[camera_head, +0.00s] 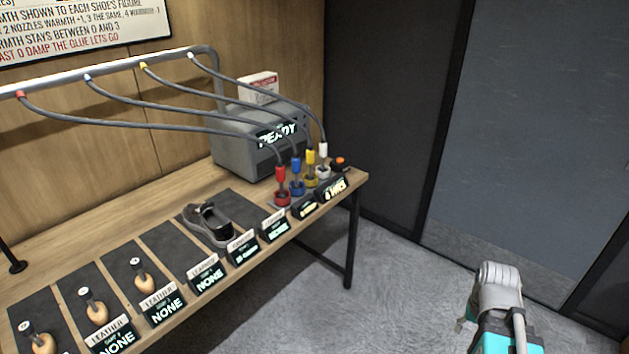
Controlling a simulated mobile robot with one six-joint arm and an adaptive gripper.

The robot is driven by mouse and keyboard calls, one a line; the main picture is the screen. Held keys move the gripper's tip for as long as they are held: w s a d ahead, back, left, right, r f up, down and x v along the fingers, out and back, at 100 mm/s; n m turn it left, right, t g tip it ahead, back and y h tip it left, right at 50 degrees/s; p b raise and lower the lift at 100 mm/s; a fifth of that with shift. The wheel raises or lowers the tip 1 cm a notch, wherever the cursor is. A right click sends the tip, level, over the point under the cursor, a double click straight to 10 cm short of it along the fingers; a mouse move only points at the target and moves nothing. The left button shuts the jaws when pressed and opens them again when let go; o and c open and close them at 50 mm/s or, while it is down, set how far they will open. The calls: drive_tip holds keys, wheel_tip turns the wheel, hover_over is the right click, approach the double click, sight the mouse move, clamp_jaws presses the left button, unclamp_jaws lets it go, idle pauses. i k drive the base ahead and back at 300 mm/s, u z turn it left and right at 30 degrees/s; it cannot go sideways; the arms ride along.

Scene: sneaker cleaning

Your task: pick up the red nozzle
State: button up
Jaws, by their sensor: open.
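The red nozzle (281,174) stands upright at the right end of the wooden bench, in a red round holder (283,197). A grey hose runs from its top to the overhead rail. The blue nozzle (296,167) is close beside it on the right. My gripper (470,322) is at the lower right, over the floor and well apart from the bench and the nozzle. It is small in view and partly hidden by my arm; it holds nothing that I can see.
The yellow nozzle (310,160) and white nozzle (323,152) stand farther right. A grey machine (235,140) reading READY is behind. Hoses hang from the rail (120,62). A shoe (206,224) and several label signs line the bench (170,190). The floor (400,290) between is clear.

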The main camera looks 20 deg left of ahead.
sight(280, 176)
drive_tip(key=u, duration=0.05)
drive_tip(key=i, duration=1.45)
drive_tip(key=u, duration=0.7)
